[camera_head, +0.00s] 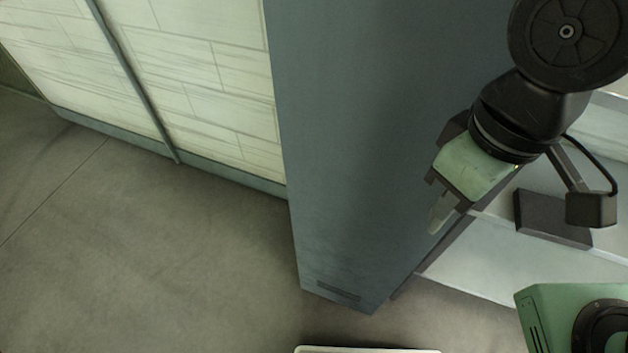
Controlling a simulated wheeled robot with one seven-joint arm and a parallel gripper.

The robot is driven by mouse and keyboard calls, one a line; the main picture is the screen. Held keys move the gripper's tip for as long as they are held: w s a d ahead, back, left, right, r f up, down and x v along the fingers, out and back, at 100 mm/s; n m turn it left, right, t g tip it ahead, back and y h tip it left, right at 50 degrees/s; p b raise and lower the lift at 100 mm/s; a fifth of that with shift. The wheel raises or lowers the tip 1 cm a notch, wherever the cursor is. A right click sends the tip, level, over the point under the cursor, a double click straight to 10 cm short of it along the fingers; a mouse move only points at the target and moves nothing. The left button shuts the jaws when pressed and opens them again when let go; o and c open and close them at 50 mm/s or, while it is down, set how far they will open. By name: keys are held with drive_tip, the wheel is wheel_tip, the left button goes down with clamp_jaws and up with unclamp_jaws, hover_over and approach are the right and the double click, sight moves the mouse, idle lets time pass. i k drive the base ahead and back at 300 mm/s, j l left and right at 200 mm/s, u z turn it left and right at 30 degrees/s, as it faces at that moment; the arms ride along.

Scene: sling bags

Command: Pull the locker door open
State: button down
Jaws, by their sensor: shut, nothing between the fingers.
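A tall blue-grey locker panel (345,150) with a slotted vent near its foot stands in the middle of the head view; I take it for the locker door. No handle shows on its visible part. My gripper (436,222) is shut and empty, pointing down and left in front of the lower right part of the panel. Whether its fingertips touch the panel cannot be told. My arm hides part of the panel's right side, so how far the door stands open is unclear.
Right of the panel are pale shelves (470,265) with a dark box-like thing (540,215) partly behind my arm. A pale tiled wall (215,90) with a grey vertical strip is at left. A white-rimmed object (365,350) shows at the bottom edge. Grey floor (150,250) is clear at left.

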sight(366, 92)
drive_tip(key=j+u, duration=0.15)
drive_tip(key=u, duration=0.2)
drive_tip(key=k+l+u, duration=0.2)
drive_tip(key=k+l, duration=0.45)
drive_tip(key=k, duration=0.15)
